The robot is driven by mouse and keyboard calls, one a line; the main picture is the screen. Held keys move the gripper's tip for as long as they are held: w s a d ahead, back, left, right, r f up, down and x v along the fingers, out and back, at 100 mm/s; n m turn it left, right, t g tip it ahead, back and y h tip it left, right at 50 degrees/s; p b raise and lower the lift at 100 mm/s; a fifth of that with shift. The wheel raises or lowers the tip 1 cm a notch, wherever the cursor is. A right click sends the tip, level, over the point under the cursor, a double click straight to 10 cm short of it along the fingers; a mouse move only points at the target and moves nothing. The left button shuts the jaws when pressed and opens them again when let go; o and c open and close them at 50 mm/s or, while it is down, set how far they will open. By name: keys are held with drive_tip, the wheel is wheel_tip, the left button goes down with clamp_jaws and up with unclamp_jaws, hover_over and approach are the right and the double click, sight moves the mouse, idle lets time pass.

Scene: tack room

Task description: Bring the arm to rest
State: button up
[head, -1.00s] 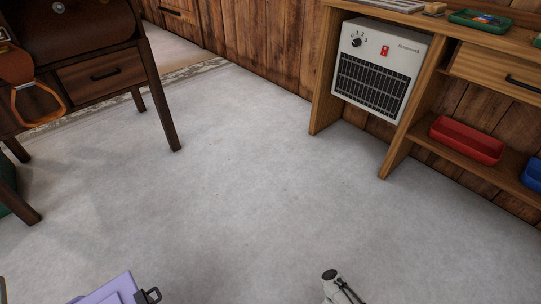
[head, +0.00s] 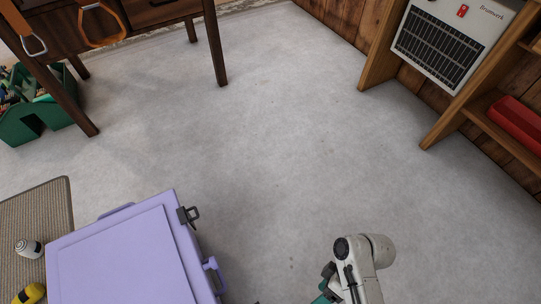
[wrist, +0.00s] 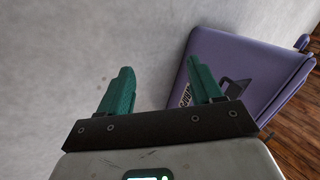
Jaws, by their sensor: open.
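My gripper (wrist: 160,92) shows in the wrist view with its two green fingers apart and nothing between them. In the head view my arm is at the bottom right of centre, folded above the bare floor, and only a bit of the green gripper shows at its left side. The purple box (head: 125,262) with a latch and handles stands on the floor to the left of my arm. In the wrist view the purple box (wrist: 235,65) lies behind and right of the right finger. I cannot tell from the wrist view how far apart they are.
A striped mat (head: 45,212) holds a white can (head: 28,248) and a yellow item (head: 29,293). A green crate (head: 40,112) stands by the desk legs. A heater (head: 440,42) and a red tray (head: 518,124) sit in the wooden shelving. The grey floor (head: 270,140) between is clear.

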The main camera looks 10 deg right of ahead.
drive_tip(key=s+d+r+m+t+h+p, duration=0.1)
drive_tip(key=d+r+m+t+h, duration=0.2)
drive_tip(key=d+r+m, duration=0.4)
drive_tip(key=s+d+r+m+t+h+p, duration=0.1)
drive_tip(key=d+r+m+t+h, duration=0.3)
drive_tip(key=r, duration=0.6)
wheel_tip(320, 180, up, 36)
drive_tip(key=d+n+g+y+p, duration=0.1)
drive_tip(key=g+p, duration=0.1)
drive_tip(key=p, duration=3.5)
drive_tip(key=shift+w+r, duration=0.15)
drive_tip(key=shift+r, duration=0.1)
drive_tip(key=shift+d, duration=0.1)
drive_tip(key=shift+c, duration=0.2)
